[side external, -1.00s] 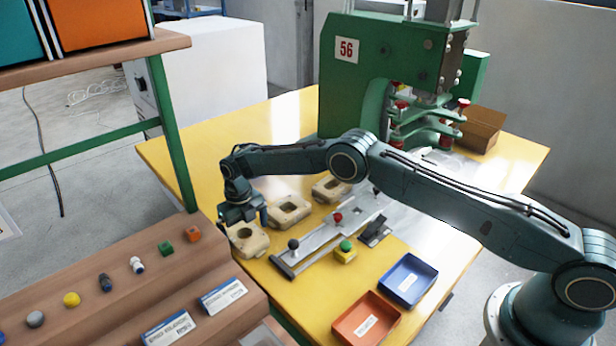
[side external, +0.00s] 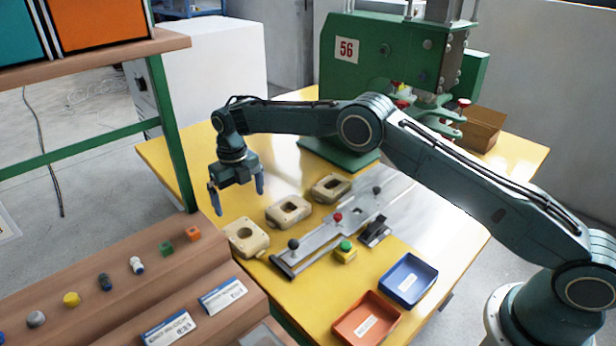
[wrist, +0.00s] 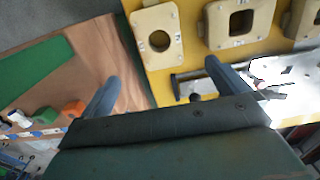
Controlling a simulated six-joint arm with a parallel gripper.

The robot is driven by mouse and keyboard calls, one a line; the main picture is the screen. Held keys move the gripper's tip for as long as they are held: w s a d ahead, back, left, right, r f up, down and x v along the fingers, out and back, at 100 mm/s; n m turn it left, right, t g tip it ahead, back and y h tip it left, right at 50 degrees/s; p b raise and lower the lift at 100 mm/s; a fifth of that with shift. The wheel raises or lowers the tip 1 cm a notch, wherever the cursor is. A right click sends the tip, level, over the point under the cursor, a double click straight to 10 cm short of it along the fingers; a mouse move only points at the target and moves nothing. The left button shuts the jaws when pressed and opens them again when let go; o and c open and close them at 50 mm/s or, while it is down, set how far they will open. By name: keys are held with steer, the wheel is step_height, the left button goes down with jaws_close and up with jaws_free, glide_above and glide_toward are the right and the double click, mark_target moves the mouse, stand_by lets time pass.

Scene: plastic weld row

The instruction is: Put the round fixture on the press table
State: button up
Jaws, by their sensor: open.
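The round fixture (side external: 245,239), a cream block with a round hole, lies on the yellow table at its left edge. In the wrist view it (wrist: 152,22) is just beyond my fingertips, and its round opening is visible. My gripper (side external: 238,198) is open and empty, pointing down above the table and raised over the fixture's area. In the wrist view its two fingers (wrist: 162,74) are wide apart with nothing between them. The metal press table (side external: 370,212), a slide with knobs, runs toward the green press (side external: 350,80).
Two more cream fixtures (side external: 289,212) (side external: 331,188) lie in a row behind the round one. A stepped wooden rack (side external: 150,285) with small parts stands at left.

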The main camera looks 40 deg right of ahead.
steer(key=shift+r, duration=0.15)
stand_by(0.4)
steer(key=s+d+r+m+t, duration=0.1)
steer(key=s+d+r+m, duration=0.2)
steer(key=s+r+m, duration=0.4)
steer(key=s+d+r+m+t, duration=0.1)
steer(key=s+d+r+m, duration=0.25)
steer(key=r, duration=0.65)
steer(key=s+d+r+m+t, duration=0.1)
steer(key=s+d+r+m, duration=0.2)
steer(key=s+r+m, duration=0.4)
steer(key=s+d+r+m+t, duration=0.1)
steer(key=s+d+r+m, duration=0.1)
steer(key=s+m, duration=0.35)
steer(key=s+d+r+m, duration=0.2)
steer(key=s+r+m, duration=0.1)
steer(key=s, duration=0.5)
steer(key=s+d+f+m, duration=0.1)
steer(key=s+f+m, duration=0.1)
steer(key=s+m, duration=0.3)
steer(key=s+d+f+m+t, duration=0.1)
steer(key=s+f+m, duration=0.2)
steer(key=s, duration=0.6)
steer(key=shift+s+f+m+t, duration=0.25)
steer(key=shift+s+m+t, duration=0.1)
steer(key=shift+m, duration=0.65)
